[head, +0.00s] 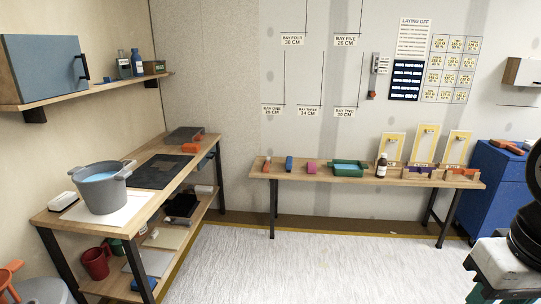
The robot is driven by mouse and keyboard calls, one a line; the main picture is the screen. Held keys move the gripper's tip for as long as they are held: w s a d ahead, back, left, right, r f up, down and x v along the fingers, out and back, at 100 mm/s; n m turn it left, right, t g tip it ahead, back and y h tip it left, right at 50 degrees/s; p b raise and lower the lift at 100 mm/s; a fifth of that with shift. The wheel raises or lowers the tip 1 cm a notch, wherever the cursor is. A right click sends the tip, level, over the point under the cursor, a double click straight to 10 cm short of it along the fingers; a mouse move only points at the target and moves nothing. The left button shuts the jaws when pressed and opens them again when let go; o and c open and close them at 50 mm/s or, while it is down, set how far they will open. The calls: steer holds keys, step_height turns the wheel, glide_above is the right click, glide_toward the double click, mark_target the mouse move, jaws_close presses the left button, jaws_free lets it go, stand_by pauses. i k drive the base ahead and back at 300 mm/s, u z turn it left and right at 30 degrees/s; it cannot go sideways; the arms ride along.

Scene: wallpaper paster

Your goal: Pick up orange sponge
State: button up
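A small orange block (186,137), which looks like the orange sponge, lies on the wooden left bench (140,207) near its far end. It sits beside a dark grey flat case and beyond a black mat. It is small in the view, so its texture cannot be told. A part of my arm shows at the right edge, far from the block. My gripper itself is not in view.
A grey pot (101,190) stands at the left bench's near end; a black mat (150,171) lies farther back. A long bench (330,178) along the wall holds a green tray (348,174) and a bottle (382,165). The pale floor (300,262) between is clear.

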mark_target(188, 148)
steer(key=z, duration=0.05)
steer(key=i, duration=1.95)
steer(key=u, duration=0.65)
steer(key=i, duration=1.95)
steer(key=u, duration=1)
steer(key=i, duration=0.75)
steer(key=u, duration=0.15)
